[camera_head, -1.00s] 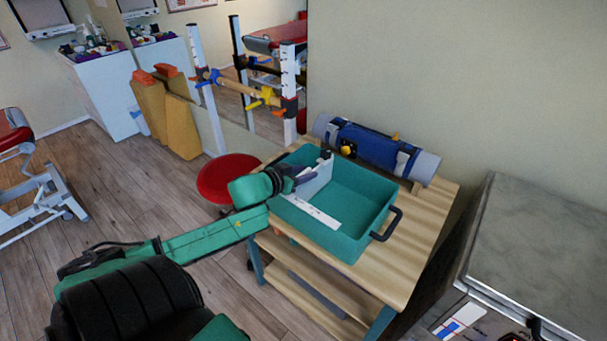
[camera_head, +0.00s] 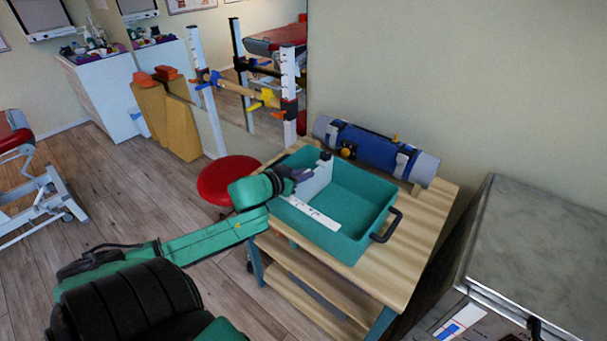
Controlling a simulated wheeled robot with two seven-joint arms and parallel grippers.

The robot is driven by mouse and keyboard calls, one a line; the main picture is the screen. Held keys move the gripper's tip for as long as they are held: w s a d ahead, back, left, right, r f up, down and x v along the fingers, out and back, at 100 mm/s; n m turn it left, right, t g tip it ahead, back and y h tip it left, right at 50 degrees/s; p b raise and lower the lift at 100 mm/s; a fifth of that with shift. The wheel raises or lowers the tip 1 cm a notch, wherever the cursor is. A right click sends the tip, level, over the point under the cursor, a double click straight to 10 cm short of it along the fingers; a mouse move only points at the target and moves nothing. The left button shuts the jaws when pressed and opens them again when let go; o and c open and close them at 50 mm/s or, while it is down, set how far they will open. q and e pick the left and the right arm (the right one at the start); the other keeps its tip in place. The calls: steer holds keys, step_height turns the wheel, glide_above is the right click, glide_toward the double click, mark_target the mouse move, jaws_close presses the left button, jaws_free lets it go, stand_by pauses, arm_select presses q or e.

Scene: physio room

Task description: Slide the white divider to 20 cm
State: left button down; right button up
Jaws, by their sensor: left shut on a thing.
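The white divider (camera_head: 316,183) stands upright across the green tray (camera_head: 362,199), left of the tray's middle. A white strip with dark marks (camera_head: 312,214) runs along the tray's near rim; its marks are too small to read. My left gripper (camera_head: 297,178) reaches over the tray's left side and is shut on the white divider near its top edge. The fingertips are small and partly merge with the divider. My right gripper is not in view.
The tray sits on a wooden trolley (camera_head: 420,240), with a dark handle (camera_head: 387,225) on its right side. A blue and grey roll (camera_head: 374,150) lies behind it. A red stool (camera_head: 228,181) stands left, and a grey-topped cabinet (camera_head: 545,255) stands right.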

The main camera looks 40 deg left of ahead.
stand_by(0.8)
arm_select(q)
steer(key=shift+d, duration=0.1)
steer(key=d+p, duration=0.2)
steer(key=d, duration=0.8)
steer(key=shift+a, duration=0.1)
steer(key=c, duration=0.9)
jaws_free()
